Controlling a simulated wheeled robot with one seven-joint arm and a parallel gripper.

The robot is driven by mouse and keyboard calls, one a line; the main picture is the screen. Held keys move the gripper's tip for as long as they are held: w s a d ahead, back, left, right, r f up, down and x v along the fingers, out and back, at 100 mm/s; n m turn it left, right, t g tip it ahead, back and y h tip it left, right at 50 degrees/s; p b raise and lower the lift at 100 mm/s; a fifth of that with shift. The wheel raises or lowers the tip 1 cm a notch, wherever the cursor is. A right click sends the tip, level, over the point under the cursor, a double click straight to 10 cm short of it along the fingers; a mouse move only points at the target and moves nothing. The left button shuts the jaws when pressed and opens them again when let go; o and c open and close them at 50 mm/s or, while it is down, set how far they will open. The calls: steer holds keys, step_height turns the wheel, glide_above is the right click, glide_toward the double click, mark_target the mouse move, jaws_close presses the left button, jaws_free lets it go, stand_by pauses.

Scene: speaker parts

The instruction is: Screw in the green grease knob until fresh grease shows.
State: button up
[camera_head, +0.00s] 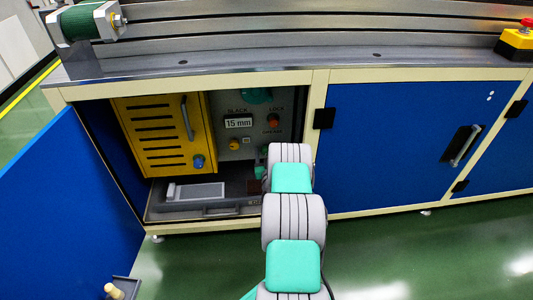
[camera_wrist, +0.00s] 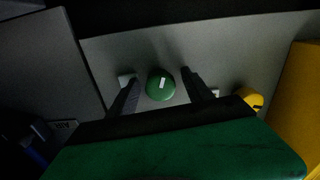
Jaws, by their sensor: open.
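The green grease knob (camera_wrist: 160,84) is a round green cap with a small white mark, on a grey panel in the wrist view. My gripper (camera_wrist: 159,79) is open. Its two dark fingers stand on either side of the knob in the picture, with gaps between them and it. I cannot tell how deep the fingertips reach. In the head view my arm covers most of my gripper and the area around the knob. No grease can be made out.
A yellow slotted panel (camera_head: 157,135) and a yellow knob (camera_head: 234,144) are left of my arm. Above are a 15 mm display (camera_head: 238,123), a red knob (camera_head: 273,121) and a large green round part (camera_head: 257,95). The blue cabinet door (camera_head: 70,200) stands open.

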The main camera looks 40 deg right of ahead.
steer(key=shift+c, duration=0.2)
jaws_close()
stand_by(0.5)
steer(key=shift+m, duration=0.3)
steer(key=m+b, duration=0.1)
steer(key=m, duration=0.2)
steer(key=m+b, duration=0.1)
steer(key=m, duration=0.4)
stand_by(0.5)
steer(key=shift+o, duration=0.2)
jaws_free()
